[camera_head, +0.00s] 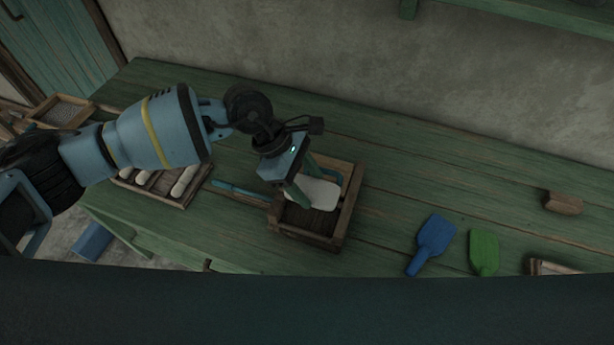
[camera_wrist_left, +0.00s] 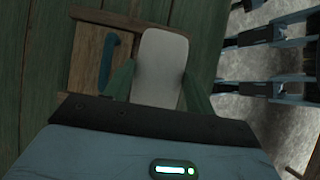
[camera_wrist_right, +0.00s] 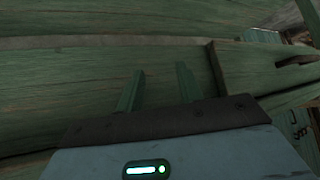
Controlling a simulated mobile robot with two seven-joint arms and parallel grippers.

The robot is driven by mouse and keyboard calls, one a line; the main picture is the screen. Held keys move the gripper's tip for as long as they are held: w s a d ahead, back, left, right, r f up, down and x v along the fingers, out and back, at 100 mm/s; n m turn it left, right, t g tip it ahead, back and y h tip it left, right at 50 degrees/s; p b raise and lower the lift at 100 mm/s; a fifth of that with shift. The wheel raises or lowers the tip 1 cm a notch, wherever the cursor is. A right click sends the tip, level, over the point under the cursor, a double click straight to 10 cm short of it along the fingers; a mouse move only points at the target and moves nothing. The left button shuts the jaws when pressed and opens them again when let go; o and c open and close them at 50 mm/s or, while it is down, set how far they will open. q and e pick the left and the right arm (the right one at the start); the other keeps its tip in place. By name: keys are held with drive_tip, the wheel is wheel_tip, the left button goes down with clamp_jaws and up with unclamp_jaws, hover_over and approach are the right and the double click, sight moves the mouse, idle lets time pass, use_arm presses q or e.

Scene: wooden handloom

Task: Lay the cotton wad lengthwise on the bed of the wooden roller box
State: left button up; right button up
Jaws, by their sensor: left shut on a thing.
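The white cotton wad (camera_head: 322,194) is a flat, rounded slab between the fingers of my left gripper (camera_head: 308,184), which is shut on it. The wad is over the wooden roller box (camera_head: 312,240), toward its far part. I cannot tell whether it touches the bed. In the left wrist view, the wad (camera_wrist_left: 162,62) stands out between the fingers, with the box (camera_wrist_left: 84,58) and a teal bar (camera_wrist_left: 107,62) behind it. The near part of the dark bed shows bare. My right gripper (camera_wrist_right: 158,88) shows only in the right wrist view, fingers apart and empty, facing green planks.
A tray of white rolls (camera_head: 160,182) lies left of the box, with a teal rod (camera_head: 238,191) between them. A blue paddle (camera_head: 433,243), a green paddle (camera_head: 484,251) and a wooden block (camera_head: 563,203) lie to the right. The green tabletop behind the box is clear.

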use_arm(q)
wheel_tip(320, 180, down, 5)
drive_tip(key=shift+s+f+b, duration=0.1)
drive_tip(key=shift+b, duration=0.75)
drive_tip(key=shift+f, duration=0.65)
use_arm(e)
drive_tip(key=s+f, duration=0.2)
drive_tip(key=shift+a+f+g, duration=0.15)
drive_tip(key=shift+f+g, duration=0.15)
drive_tip(key=shift+f, duration=0.1)
drive_tip(key=shift+w+r, duration=0.1)
drive_tip(key=shift+w, duration=0.05)
use_arm(q)
drive_tip(key=o, duration=0.8)
use_arm(e)
drive_tip(key=shift+s, duration=0.2)
use_arm(q)
drive_tip(key=shift+r, duration=0.1)
drive_tip(key=shift+o, duration=1.2)
